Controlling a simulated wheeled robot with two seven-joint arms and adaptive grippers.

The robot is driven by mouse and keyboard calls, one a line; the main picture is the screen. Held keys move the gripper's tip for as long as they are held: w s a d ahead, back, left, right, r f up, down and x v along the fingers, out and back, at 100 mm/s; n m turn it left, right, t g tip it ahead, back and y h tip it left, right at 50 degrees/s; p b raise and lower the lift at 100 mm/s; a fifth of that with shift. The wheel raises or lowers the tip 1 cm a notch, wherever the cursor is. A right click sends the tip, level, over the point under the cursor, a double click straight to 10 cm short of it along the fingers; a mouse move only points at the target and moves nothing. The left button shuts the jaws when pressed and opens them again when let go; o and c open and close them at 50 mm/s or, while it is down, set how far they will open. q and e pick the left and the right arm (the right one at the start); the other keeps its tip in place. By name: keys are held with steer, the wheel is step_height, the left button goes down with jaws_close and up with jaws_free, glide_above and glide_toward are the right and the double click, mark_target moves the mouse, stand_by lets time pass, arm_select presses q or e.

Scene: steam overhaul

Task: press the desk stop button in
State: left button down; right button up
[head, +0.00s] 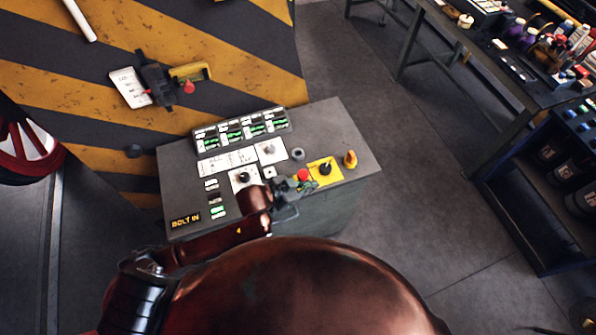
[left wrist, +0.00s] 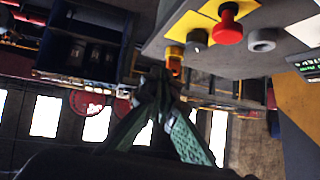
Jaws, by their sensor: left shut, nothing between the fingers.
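The desk stop button (head: 304,174) is a red mushroom cap at the left edge of a yellow plate (head: 321,179) on the grey desk (head: 338,125). In the left wrist view the red button (left wrist: 228,28) stands out from its plate on a stem. My right gripper is not in view.
A black knob (head: 325,168) and an amber knob (head: 350,160) stand right of the button. A grey ring (head: 297,154) is behind it. Another red button (head: 188,87) is on the striped wall. A workbench (head: 470,40) with bottles is at right; floor between is clear.

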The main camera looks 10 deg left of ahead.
arm_select(q)
steer(key=w+a+r+m+g, duration=0.1)
steer(key=w+a+r, duration=0.1)
steer(key=a, duration=0.4)
steer(key=w+a+r+m+g, duration=0.1)
steer(key=w+a+r+g, duration=0.1)
steer(key=a, duration=0.4)
steer(key=shift+a+r+h+p, duration=0.15)
steer(key=shift+a+h+p, duration=0.15)
steer(key=shift+a, duration=0.05)
steer(key=shift+d, duration=0.1)
glide_above(306, 173)
steer(key=s+a, duration=0.2)
steer(key=a, duration=0.1)
step_height(306, 173, down, 7)
step_height(306, 173, down, 2)
steer(key=shift+d+f, duration=0.15)
steer(key=shift+f, duration=0.8)
steer(key=shift+w, duration=0.1)
